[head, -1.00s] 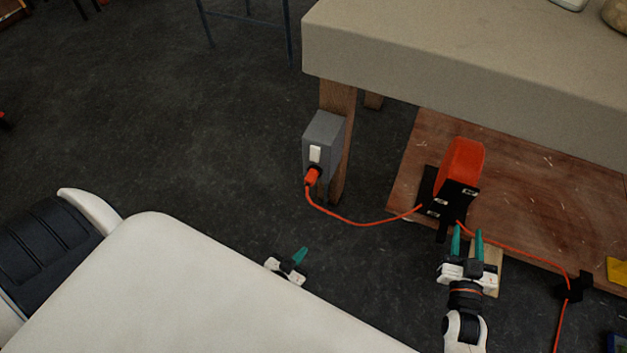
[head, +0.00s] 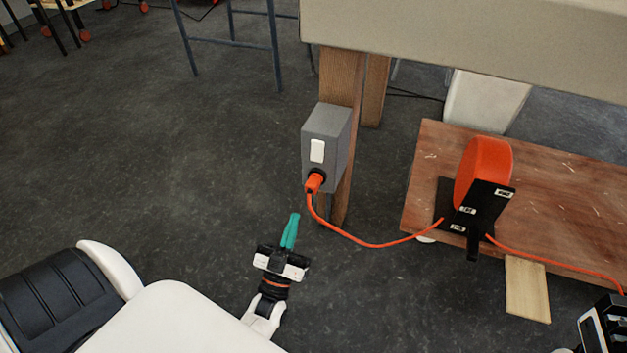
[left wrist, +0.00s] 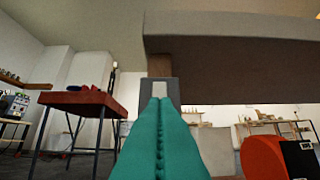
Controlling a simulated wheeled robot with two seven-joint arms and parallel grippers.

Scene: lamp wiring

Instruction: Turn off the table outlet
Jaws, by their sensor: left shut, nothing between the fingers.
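The table outlet (head: 329,140) is a grey box on the wooden table leg, with a white rocker switch (head: 317,151) on its front. An orange plug (head: 314,182) sits in its lower part. My left gripper (head: 292,220) is shut and empty, below and a little left of the outlet, apart from it. In the left wrist view the shut teal fingers (left wrist: 160,125) point toward the outlet (left wrist: 173,92) and hide its lower part; the switch (left wrist: 159,89) shows just above the fingertips. My right gripper's fingers are not in view; part of that arm shows at the bottom right.
An orange cable (head: 370,244) runs from the plug to an orange reel (head: 482,172) on a black stand, on a low wooden board (head: 560,200). The thick tabletop (head: 450,35) overhangs the outlet. The floor left of the outlet is clear.

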